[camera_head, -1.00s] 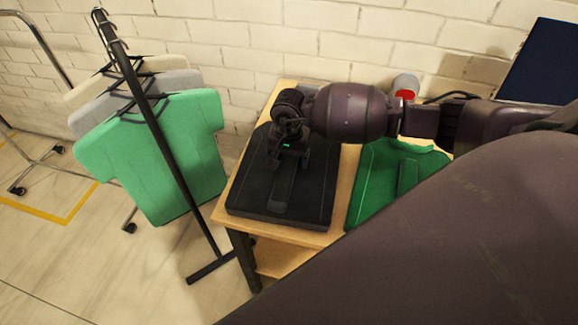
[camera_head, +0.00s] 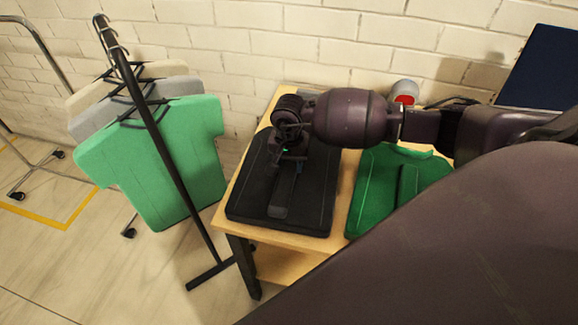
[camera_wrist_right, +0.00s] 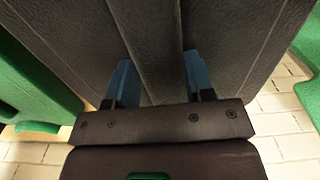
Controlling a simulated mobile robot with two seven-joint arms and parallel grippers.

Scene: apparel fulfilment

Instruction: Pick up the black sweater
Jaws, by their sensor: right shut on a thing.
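The black sweater (camera_head: 257,204) lies folded flat on the wooden table, left of a green folded sweater. It fills much of the right wrist view (camera_wrist_right: 235,40). My right gripper (camera_head: 288,172) reaches down over the middle of the black sweater. In the right wrist view its two blue fingertips (camera_wrist_right: 158,82) are on either side of a raised strip of the black sweater, shut on it. The exact contact is partly hidden by the gripper. My left gripper is not in view.
The green folded sweater (camera_head: 372,195) lies right of the black one on the table (camera_head: 290,240). A rack with a black post (camera_head: 172,160) and hanging shirts, green (camera_head: 165,165) in front, stands at the left. A grey and red device (camera_head: 405,90) sits at the back, by a brick wall.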

